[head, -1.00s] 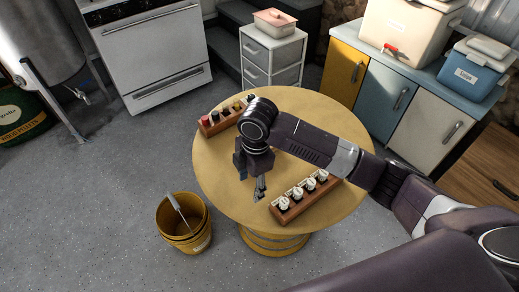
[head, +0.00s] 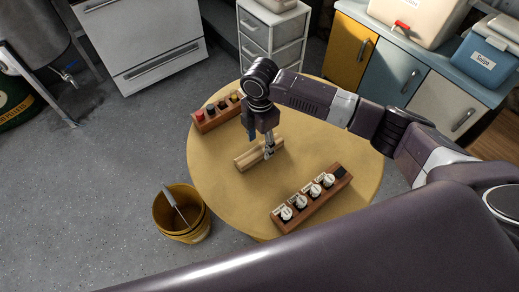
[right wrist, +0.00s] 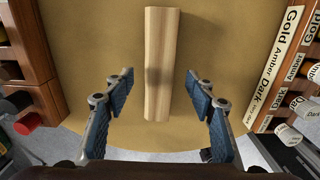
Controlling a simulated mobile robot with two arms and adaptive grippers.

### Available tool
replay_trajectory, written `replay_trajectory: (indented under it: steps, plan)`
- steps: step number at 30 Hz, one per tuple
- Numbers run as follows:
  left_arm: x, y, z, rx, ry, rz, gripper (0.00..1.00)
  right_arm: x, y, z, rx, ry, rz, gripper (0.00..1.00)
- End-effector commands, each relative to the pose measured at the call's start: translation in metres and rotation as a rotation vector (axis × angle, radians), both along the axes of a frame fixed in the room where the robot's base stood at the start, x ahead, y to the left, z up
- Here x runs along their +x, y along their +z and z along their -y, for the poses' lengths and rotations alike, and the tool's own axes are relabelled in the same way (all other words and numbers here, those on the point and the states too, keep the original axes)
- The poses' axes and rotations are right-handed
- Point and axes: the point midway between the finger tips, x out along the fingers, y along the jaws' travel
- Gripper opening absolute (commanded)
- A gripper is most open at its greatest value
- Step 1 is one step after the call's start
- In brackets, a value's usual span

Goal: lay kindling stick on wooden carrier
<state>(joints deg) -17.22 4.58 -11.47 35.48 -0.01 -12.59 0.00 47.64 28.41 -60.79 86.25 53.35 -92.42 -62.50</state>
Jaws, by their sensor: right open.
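The kindling stick (head: 246,162) is a pale, squared wooden bar lying on the round yellow table between two brown wooden racks. My right gripper (head: 269,150) is over it, pointing down. In the right wrist view the stick (right wrist: 158,50) runs away from me, and the open fingers of my right gripper (right wrist: 160,88) are apart on either side of its near end, not touching it. No separate wooden carrier can be made out. My left gripper is not in view.
On the round table (head: 220,182), a rack with dark and coloured caps (head: 216,112) stands at the back left, a rack with white-topped jars (head: 309,200) at the front right. A yellow bucket (head: 182,215) with a tool stands on the floor. Table space at the left is bare.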

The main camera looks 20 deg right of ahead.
Motion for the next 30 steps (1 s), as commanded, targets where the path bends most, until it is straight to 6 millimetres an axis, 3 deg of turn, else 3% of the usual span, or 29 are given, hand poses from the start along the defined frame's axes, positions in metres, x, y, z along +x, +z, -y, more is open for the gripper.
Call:
replay_trajectory:
  steps: [6,14,27,30]
  plan:
    - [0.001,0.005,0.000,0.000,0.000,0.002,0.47,-0.001,-0.028,0.001,-0.002,0.001,-0.002,0.51]
    - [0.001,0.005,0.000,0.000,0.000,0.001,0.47,0.000,-0.031,0.001,-0.001,0.001,0.001,0.51]
    - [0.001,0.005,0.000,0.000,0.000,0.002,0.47,0.000,-0.031,0.001,-0.001,0.000,0.001,0.06]
    - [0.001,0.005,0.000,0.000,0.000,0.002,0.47,0.000,-0.031,0.001,-0.001,0.000,0.001,0.05]
